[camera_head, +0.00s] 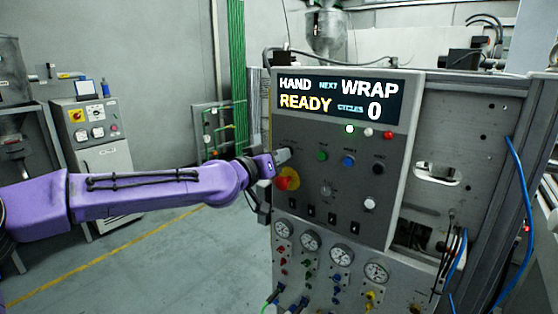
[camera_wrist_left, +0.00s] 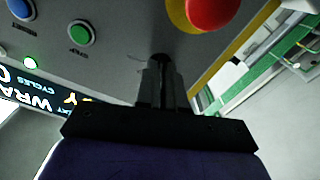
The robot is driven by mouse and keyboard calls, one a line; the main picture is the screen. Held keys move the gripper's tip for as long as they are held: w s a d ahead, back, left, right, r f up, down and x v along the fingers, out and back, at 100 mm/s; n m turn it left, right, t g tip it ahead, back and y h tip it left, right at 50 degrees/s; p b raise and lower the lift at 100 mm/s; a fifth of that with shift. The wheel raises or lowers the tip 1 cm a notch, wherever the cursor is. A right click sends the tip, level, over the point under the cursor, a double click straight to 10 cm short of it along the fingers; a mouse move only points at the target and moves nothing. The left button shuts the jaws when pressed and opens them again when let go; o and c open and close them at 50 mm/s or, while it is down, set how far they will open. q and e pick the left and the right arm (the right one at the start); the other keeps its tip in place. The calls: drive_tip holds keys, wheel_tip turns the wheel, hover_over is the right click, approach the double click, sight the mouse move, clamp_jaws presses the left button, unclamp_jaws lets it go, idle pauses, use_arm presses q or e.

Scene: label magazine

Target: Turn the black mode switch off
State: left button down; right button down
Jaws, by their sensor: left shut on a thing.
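The grey control panel (camera_head: 345,200) stands on the right in the head view. The display (camera_head: 340,98) reads HAND, READY, WRAP and 0. My right gripper is not in view.
A blue button (camera_head: 348,160) and another black knob (camera_head: 379,167) continue the row to the right. The red knob (camera_wrist_left: 210,12) sits close to the fingers in the left wrist view. Gauges (camera_head: 342,256) line the panel's lower part. The floor at left is open.

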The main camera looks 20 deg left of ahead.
use_arm(q)
drive_tip(key=n+b, duration=0.1)
drive_tip(key=n, duration=0.3)
drive_tip(key=shift+n, duration=0.3)
drive_tip(key=shift+n+b, duration=0.4)
drive_tip(key=shift+n, duration=2.1)
drive_tip(key=c, duration=1.2)
unclamp_jaws()
drive_tip(key=shift+c, duration=0.2)
